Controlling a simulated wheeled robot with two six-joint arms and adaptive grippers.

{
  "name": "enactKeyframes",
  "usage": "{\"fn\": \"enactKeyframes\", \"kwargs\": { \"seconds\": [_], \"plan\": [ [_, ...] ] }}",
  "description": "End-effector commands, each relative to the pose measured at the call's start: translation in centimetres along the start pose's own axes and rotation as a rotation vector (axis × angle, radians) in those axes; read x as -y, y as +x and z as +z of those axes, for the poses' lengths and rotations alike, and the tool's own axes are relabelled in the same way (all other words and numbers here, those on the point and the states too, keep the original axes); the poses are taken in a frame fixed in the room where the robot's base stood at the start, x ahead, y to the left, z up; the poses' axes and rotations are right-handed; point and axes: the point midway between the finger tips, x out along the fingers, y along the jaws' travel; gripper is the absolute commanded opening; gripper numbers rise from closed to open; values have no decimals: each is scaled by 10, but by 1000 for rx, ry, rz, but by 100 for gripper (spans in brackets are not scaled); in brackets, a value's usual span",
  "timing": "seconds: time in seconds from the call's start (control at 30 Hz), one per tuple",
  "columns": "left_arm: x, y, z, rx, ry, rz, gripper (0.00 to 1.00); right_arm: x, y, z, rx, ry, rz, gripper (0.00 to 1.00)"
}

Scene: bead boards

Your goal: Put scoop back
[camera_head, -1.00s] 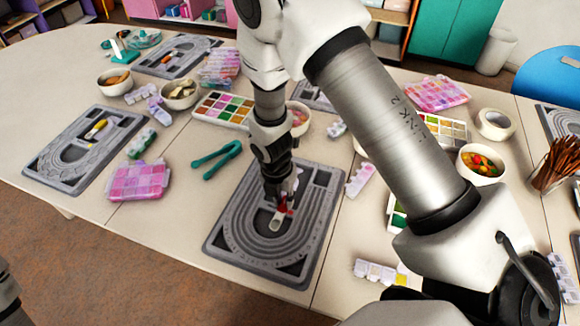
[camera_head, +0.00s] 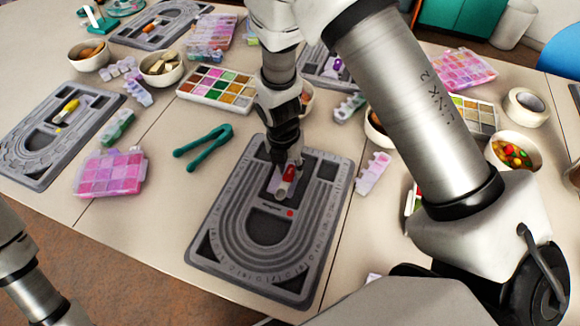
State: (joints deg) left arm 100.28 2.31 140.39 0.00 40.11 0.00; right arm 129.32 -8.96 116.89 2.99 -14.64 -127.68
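A small scoop with a red handle (camera_head: 289,173) and a pale bowl end pointing toward me is at the upper middle of the grey bead board (camera_head: 225,237). My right gripper (camera_head: 287,162) points down over the board's upper part, with its fingertips around the red handle. It looks shut on the scoop, though the fingers partly hide the handle. I cannot tell whether the scoop touches the board. A small red spot (camera_head: 290,213) shows on the board just below the scoop. My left arm shows at the lower left; its gripper is out of the frame.
Green tweezers (camera_head: 203,147) and a pink bead box (camera_head: 108,173) lie left of the board. Another board (camera_head: 25,165) with a yellow scoop (camera_head: 66,111) is farther left. A bead tray (camera_head: 218,88) stands behind, and a small pale case (camera_head: 372,173) is close on the right.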

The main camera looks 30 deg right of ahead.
Motion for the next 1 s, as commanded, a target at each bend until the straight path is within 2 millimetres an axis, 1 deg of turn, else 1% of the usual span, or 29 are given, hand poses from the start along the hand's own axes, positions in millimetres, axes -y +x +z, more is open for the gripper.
{"fn": "enactKeyframes", "kwargs": {
  "seconds": [0.27,0.37,0.47,0.57,0.7,0.8,0.9,1.0],
  "plan": [
    [0,0,0,0,0,0,24,0,0,0,0,0,-1,47],
    [0,-1,0,0,0,0,24,0,-6,0,1,0,1,47],
    [0,-3,0,0,0,0,24,0,-21,1,3,0,2,47],
    [0,-5,0,0,0,0,24,-1,-44,1,5,-1,3,47],
    [0,-6,0,0,0,0,24,0,-81,1,4,0,3,47],
    [0,-6,0,0,0,0,24,0,-102,1,3,0,2,47],
    [0,-6,0,0,0,0,24,0,-115,1,2,0,0,47],
    [0,-6,0,0,0,0,24,0,-120,0,1,0,-1,47]
  ]
}}
